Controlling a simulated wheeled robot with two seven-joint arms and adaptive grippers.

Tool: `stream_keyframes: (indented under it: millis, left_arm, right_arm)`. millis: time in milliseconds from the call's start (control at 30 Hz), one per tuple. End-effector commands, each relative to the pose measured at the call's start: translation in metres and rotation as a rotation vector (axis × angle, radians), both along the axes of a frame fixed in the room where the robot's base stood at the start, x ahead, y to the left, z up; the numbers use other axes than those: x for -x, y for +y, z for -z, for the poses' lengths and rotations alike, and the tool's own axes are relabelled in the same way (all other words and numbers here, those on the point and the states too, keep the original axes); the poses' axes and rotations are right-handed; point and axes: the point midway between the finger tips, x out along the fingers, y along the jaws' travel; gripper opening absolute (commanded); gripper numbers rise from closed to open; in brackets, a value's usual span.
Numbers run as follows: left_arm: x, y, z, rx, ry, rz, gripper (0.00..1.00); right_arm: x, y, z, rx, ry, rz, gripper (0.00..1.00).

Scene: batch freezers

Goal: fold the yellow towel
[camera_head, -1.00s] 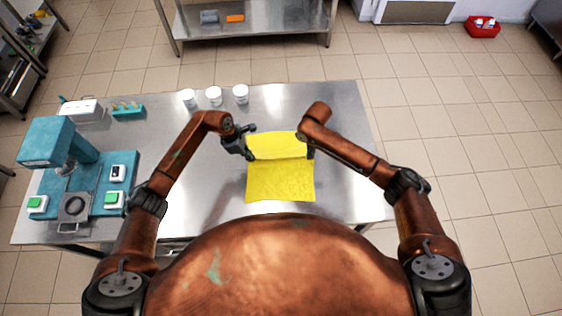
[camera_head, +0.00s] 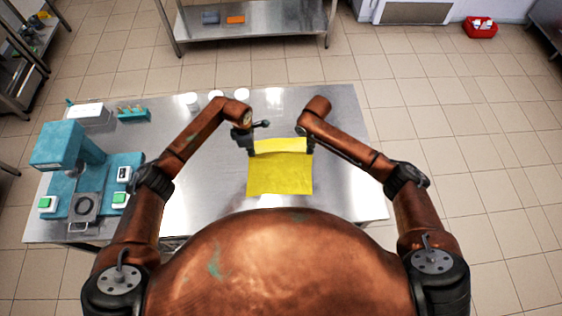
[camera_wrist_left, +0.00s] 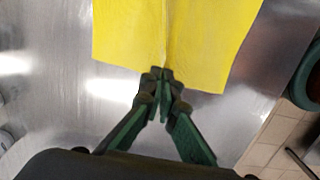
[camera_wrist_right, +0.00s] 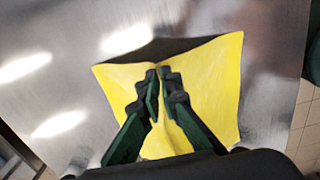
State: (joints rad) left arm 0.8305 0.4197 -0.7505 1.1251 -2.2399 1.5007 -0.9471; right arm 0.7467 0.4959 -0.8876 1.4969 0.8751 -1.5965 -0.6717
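The yellow towel (camera_head: 280,178) lies on the steel table, its near part flat. Its far strip (camera_head: 285,145) looks brighter, with a crosswise line between the two parts. My left gripper (camera_head: 252,150) is at the towel's far left corner; in the left wrist view its fingertips (camera_wrist_left: 160,78) are shut on the towel edge, and a crease runs from them. My right gripper (camera_head: 307,143) is at the far right corner, mostly hidden by its arm. In the right wrist view its fingertips (camera_wrist_right: 162,74) are shut on the towel edge, which looks raised above a dark shadow.
The steel table (camera_head: 215,190) is bare around the towel. Several white cups (camera_head: 192,100) stand beyond my left arm. A teal machine (camera_head: 65,150) stands at the table's left end, near a teal rack (camera_head: 133,114) and a white box (camera_head: 88,112).

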Motion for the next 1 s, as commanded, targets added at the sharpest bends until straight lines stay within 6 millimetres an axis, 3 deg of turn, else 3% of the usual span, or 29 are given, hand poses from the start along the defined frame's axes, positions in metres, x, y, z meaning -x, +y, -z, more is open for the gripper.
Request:
stream_keyframes:
  millis: [33,700,1000]
  left_arm:
    - [-0.001,-0.003,-0.014,-0.033,-0.001,0.003,0.0]
    - [0.0,-0.002,-0.103,-0.07,0.003,-0.002,0.0]
    - [0.0,-0.002,-0.125,-0.069,0.004,-0.001,0.0]
  right_arm:
    - [0.0,0.0,-0.014,0.0,0.002,0.0,0.0]
    - [0.001,0.0,-0.103,0.0,0.004,0.001,0.0]
    - [0.001,0.0,-0.126,0.0,0.004,0.0,0.0]
